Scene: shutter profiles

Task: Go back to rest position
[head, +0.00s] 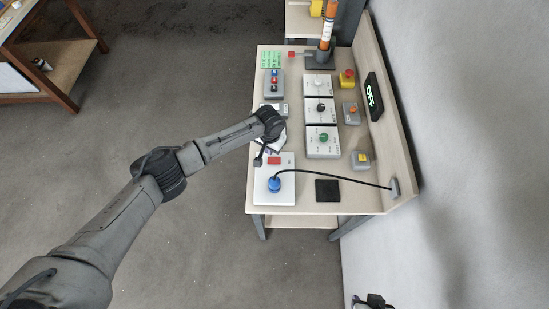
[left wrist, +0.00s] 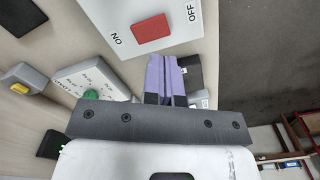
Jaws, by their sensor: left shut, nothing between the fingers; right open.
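My left arm reaches in from the left over the table. My left gripper (head: 260,160) is above the near-left part of the table, beside the red patch of a white panel (head: 265,190). In the left wrist view its purple fingers (left wrist: 166,75) are together, with nothing between them. The panel's red patch (left wrist: 151,28) lies just beyond them; contact cannot be told. My right gripper (head: 372,301) shows only as a dark part at the bottom edge, away from the table, and is open.
The wooden table (head: 298,198) holds white dial boxes (head: 323,142), button boxes (head: 347,78), a blue plug (head: 274,184) with a black cable, and a black square (head: 327,190). A display (head: 373,97) reads OFF.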

